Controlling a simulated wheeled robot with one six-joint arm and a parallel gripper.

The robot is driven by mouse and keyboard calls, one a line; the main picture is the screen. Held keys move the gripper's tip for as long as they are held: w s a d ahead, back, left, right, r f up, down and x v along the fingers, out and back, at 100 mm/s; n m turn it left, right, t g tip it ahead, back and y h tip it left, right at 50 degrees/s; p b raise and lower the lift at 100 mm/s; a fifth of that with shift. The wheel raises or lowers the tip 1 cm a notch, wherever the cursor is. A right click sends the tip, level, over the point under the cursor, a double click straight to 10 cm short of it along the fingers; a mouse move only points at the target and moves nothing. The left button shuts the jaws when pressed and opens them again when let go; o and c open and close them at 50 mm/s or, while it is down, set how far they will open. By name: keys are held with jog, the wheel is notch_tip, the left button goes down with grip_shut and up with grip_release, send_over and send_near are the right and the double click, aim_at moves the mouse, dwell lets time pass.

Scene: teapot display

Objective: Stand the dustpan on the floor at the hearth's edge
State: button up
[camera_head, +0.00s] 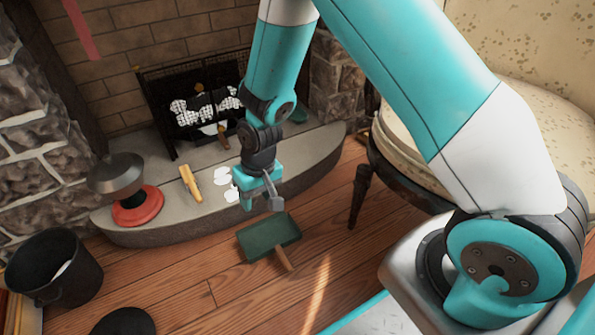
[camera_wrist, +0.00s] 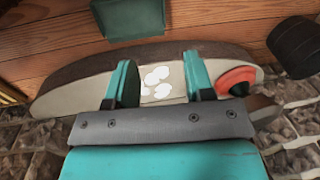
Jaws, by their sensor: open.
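The dustpan (camera_head: 270,236) is dark green with a short wooden handle (camera_head: 284,259). It lies on the wood floor just in front of the curved stone hearth (camera_head: 312,158), handle pointing away from it. In the wrist view the dustpan (camera_wrist: 130,17) shows at the top edge, its handle out of frame, and the hearth (camera_wrist: 65,98) spans the middle. My gripper (camera_head: 261,203) is open and empty, above the hearth's front edge and a little behind the dustpan. Its two fingers (camera_wrist: 162,80) point toward the hearth in the wrist view, apart from the dustpan.
Several white flat pieces (camera_head: 222,178) and a yellow-handled brush-like object (camera_head: 190,183) lie on the hearth. A red round base (camera_head: 138,206) with a dark top stands at its left end. A black bucket (camera_head: 55,270) stands left, an upholstered chair (camera_head: 400,150) right.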

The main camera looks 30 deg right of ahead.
jog(key=s+a+r+n+y, duration=0.1)
jog(key=s+r, duration=0.2)
jog(key=r, duration=0.5)
jog(key=s+a+r+n+y, duration=0.1)
jog(key=s+r, duration=0.2)
jog(key=r, duration=0.6)
jog(key=s+d+r+n, duration=0.1)
jog(key=s+r+n, duration=0.3)
jog(key=s+r, duration=0.6)
jog(key=s, duration=0.4)
jog(key=shift+s+d+r+y, duration=0.25)
jog(key=shift+r+y, duration=0.05)
jog(key=shift+r, duration=0.1)
